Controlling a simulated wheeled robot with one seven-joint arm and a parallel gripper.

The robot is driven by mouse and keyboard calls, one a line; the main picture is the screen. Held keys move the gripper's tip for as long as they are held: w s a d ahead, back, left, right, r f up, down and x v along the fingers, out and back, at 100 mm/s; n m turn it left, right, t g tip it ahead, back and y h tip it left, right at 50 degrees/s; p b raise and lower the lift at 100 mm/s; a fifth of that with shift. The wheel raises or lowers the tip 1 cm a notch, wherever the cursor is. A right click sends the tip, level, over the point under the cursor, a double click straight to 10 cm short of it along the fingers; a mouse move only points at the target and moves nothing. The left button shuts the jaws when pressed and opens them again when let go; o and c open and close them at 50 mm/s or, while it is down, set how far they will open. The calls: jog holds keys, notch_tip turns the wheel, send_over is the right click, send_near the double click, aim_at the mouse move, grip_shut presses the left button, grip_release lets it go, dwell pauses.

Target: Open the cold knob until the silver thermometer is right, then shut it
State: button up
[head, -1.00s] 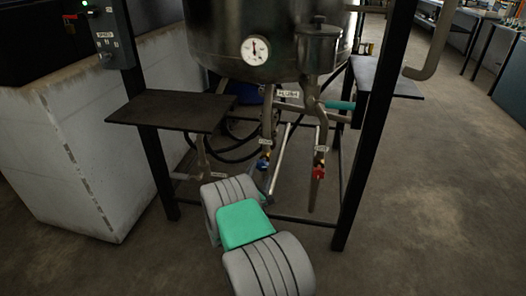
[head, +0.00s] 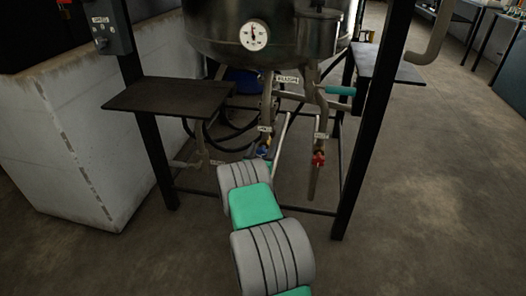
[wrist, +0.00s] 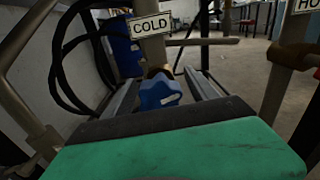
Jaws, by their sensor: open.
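The cold knob (wrist: 160,92) is a blue handle on a brass valve below a COLD label (wrist: 151,25) in the wrist view. It is small and partly hidden by my arm in the head view (head: 263,151). My gripper (wrist: 163,78) is open. Its two grey fingers reach forward on the left and right of the blue knob; I cannot tell whether they touch it. A round white dial with a pale rim, the thermometer (head: 253,35), sits on the front of the dark vessel. Its needle points about straight up; its numbers are too small to read.
A red knob (head: 318,159) hangs on the pipe to the right. A turquoise lever (head: 341,90) is above it by the FLUSH label (head: 286,79). Black frame legs and dark shelves (head: 170,96) flank the valves. Open floor lies at right.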

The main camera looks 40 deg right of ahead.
jog(key=c, duration=1.4)
